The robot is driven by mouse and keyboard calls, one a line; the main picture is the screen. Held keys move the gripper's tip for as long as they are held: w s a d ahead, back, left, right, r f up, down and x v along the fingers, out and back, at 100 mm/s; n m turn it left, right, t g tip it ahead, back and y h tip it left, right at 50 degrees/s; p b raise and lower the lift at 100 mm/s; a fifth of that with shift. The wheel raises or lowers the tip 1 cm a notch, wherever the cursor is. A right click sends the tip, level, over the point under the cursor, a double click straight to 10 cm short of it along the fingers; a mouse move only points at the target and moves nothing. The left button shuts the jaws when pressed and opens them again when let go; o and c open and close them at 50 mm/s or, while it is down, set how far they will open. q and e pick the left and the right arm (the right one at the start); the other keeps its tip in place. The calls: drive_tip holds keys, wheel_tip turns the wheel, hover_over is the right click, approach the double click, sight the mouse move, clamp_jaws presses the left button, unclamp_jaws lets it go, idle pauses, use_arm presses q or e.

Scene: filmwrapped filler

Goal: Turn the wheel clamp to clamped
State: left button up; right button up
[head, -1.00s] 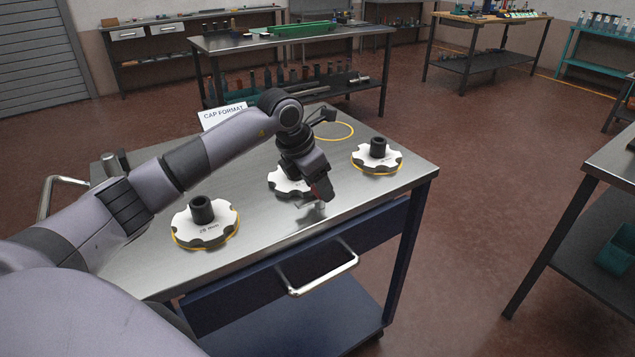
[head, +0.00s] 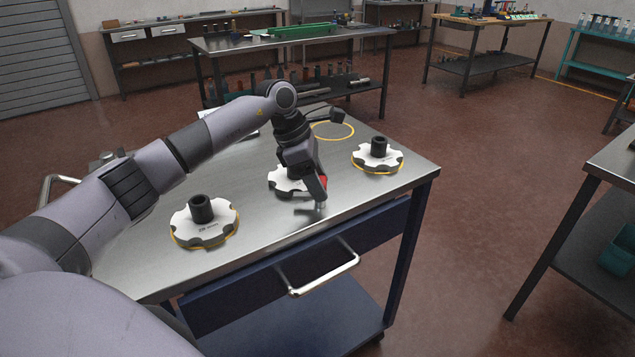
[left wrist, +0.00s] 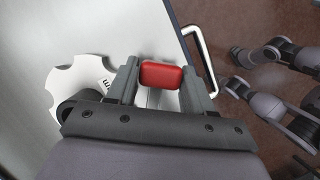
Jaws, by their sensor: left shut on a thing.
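My left gripper (head: 318,190) is at the front edge of the metal table, in front of the middle white disc (head: 284,181). It is shut on a red block (left wrist: 161,75), seen between its fingers in the left wrist view. In the head view a sliver of the red block (head: 324,181) shows beside the fingers. A small metal piece (head: 309,209) lies on the tabletop just below them. I cannot tell how the red block joins it, or which part is the wheel clamp. My right gripper is not in view.
Scalloped white discs with black hubs stand left (head: 214,231) and right (head: 367,161) on the table. An empty yellow ring (head: 352,129) lies behind. A drawer handle (head: 327,275) juts from the front. Floor to the right is clear up to another bench (head: 607,160).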

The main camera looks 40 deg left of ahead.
use_arm(q)
drive_tip(key=m+g, duration=0.1)
drive_tip(key=m, duration=0.1)
drive_tip(key=m+g+b, duration=0.1)
drive_tip(key=m, duration=0.2)
drive_tip(key=shift+w+m+h, duration=0.2)
drive_tip(key=shift+m+h, duration=0.1)
drive_tip(key=shift+h, duration=0.1)
drive_tip(key=m+g, duration=0.2)
drive_tip(key=m, duration=0.3)
drive_tip(key=shift+w+b, duration=0.1)
drive_tip(key=shift+b, duration=0.3)
drive_tip(key=shift+m+y, duration=0.3)
drive_tip(key=shift+m, duration=0.1)
drive_tip(key=shift+c, duration=0.5)
drive_tip(key=o, duration=1.1)
drive_tip(key=shift+c, duration=0.2)
drive_tip(key=shift+r, duration=0.1)
